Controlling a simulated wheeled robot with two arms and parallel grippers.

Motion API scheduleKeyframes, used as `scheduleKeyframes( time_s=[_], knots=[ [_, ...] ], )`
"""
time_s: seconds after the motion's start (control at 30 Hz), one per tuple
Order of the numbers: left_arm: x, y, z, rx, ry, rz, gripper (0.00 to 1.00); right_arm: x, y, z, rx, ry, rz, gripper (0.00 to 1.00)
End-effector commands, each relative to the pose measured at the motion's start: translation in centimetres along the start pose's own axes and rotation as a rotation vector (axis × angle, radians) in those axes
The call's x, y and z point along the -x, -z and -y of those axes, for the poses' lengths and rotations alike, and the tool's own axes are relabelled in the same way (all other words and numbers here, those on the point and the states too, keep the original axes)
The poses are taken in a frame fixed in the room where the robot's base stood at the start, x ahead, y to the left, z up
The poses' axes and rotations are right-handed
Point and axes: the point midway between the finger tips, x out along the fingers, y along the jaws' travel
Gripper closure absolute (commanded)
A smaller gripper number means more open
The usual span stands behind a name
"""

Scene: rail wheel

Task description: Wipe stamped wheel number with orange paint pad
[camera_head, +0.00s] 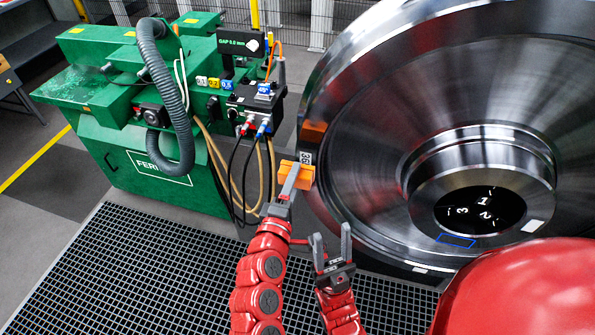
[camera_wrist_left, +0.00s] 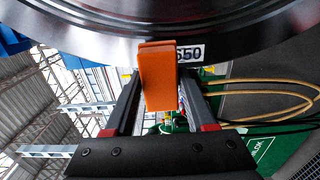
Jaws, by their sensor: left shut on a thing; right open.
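An orange pad (camera_head: 298,172) is held by my left gripper (camera_head: 289,183) at the left rim of the big steel wheel (camera_head: 375,130). In the left wrist view the orange block (camera_wrist_left: 157,78) stands between the fingers (camera_wrist_left: 160,90) and overlaps the dark wheel rim (camera_wrist_left: 100,38). It partly covers a white number label (camera_wrist_left: 190,54), which also shows in the head view (camera_head: 306,157). I cannot tell whether the pad touches the rim. An orange patch (camera_head: 312,131) shows on the rim just above the label. My right gripper (camera_head: 332,235) is open and empty, below the wheel's left side.
A green machine (camera_head: 120,100) with a grey hose (camera_head: 180,110), control box (camera_head: 257,105) and hanging cables stands left. The wheel's black bore (camera_head: 480,210) shows white digits; a blue outlined rectangle (camera_head: 457,241) lies below it. Black grating (camera_head: 130,265) covers the floor in front.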

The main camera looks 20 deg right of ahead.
Motion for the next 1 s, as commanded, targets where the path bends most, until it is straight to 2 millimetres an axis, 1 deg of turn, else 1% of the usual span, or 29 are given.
scheduleKeyframes(
  time_s=[0.37,0.47,0.7,1.0],
  knots=[
    [0.3,-0.1,0.0,-0.001,0.001,0.001,0.89,0.0,0.0,0.0,0.000,0.000,0.000,0.50],
    [0.8,-0.1,0.0,0.000,0.001,0.003,0.89,-0.1,0.0,0.0,0.000,0.000,0.000,0.50],
    [3.0,0.0,0.0,-0.001,0.001,0.001,0.89,-0.5,0.1,0.0,0.000,0.000,-0.001,0.50],
    [3.2,-0.3,0.2,-0.001,0.005,0.007,0.89,-0.4,-0.1,-0.1,0.002,-0.002,0.003,0.50]
  ],
)
